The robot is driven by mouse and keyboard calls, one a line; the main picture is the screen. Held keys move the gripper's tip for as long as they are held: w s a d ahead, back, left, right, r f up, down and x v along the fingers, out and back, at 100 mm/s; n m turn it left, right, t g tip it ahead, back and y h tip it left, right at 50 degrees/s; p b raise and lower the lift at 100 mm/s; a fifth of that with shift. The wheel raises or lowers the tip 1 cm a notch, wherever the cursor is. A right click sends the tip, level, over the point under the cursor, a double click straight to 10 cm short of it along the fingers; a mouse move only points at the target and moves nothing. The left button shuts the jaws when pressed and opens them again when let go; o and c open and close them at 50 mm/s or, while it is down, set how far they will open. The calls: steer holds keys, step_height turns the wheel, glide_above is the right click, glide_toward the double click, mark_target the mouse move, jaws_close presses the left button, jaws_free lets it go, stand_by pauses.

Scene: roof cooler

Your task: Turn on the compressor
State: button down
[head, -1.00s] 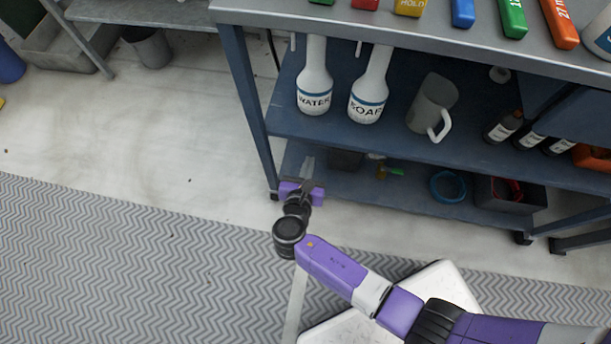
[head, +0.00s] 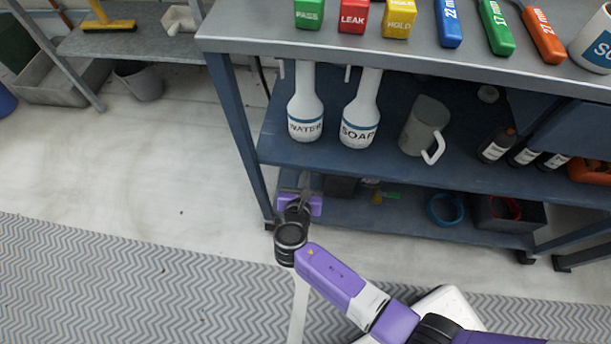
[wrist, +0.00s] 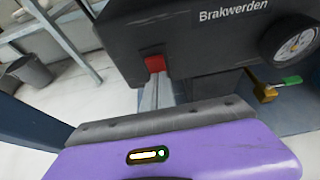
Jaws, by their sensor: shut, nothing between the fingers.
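The compressor is a dark box marked "Brakwerden" (wrist: 215,40) in the wrist view, with a red switch (wrist: 155,64) low on its front. A round gauge (wrist: 290,42) and a brass valve with a green handle (wrist: 268,88) are to the right. In the head view the compressor (head: 341,187) is mostly hidden on the lower shelf. My gripper (head: 304,181) is at that shelf's left end, beside the compressor. In the wrist view its shut, empty fingers (wrist: 155,92) point at the red switch, with their tips just below it. I cannot tell whether they touch.
The blue shelf unit (head: 228,125) has a leg close left of my gripper. White bottles (head: 305,110) and a grey jug (head: 424,125) stand on the middle shelf above. A blue ring (head: 444,209) lies on the lower shelf. The floor left is clear.

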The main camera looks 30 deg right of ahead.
steer(key=shift+r, duration=0.15)
steer(key=shift+w+r+p, duration=0.1)
steer(key=shift+r+p, duration=0.7)
steer(key=shift+p, duration=0.2)
